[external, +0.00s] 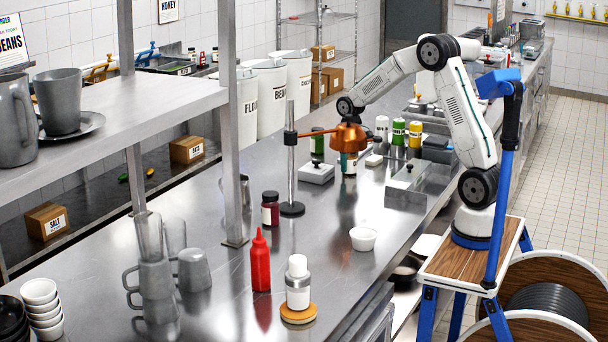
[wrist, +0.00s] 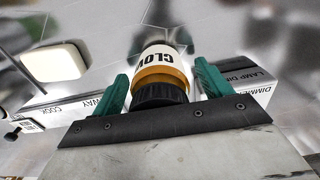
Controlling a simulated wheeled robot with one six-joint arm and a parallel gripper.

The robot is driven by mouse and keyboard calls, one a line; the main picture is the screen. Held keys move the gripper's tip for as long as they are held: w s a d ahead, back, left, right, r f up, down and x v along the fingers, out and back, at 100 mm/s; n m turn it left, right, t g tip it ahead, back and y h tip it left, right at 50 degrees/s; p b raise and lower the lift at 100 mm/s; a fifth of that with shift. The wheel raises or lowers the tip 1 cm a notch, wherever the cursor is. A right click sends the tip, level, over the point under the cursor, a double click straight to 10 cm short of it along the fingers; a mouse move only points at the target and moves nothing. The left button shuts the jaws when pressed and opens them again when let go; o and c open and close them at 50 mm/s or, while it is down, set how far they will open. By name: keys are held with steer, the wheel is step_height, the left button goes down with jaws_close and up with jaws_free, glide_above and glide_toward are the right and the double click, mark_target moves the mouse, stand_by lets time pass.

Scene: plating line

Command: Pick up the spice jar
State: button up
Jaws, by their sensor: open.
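The spice jar (wrist: 160,65), with a black cap, an amber body and a white label reading "CLO…", is in the middle of the wrist view. Its cap faces my gripper (wrist: 162,80), whose green fingers stand open on either side of it. I cannot tell whether either finger touches it. In the external view a small part of the jar (external: 349,166) shows below the copper lamp shade (external: 350,137). My arm reaches in from the right, and the lamp hides most of my gripper there.
The lamp's pole (external: 290,155) stands left of the shade. A metal box (external: 317,173) and a larger one (external: 408,178) flank the jar. Green-topped jars (external: 398,131) stand behind on the right. A white bowl (external: 363,239) and red bottle (external: 260,262) are nearer the camera.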

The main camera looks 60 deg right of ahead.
steer(key=shift+f, duration=0.15)
steer(key=c, duration=1.2)
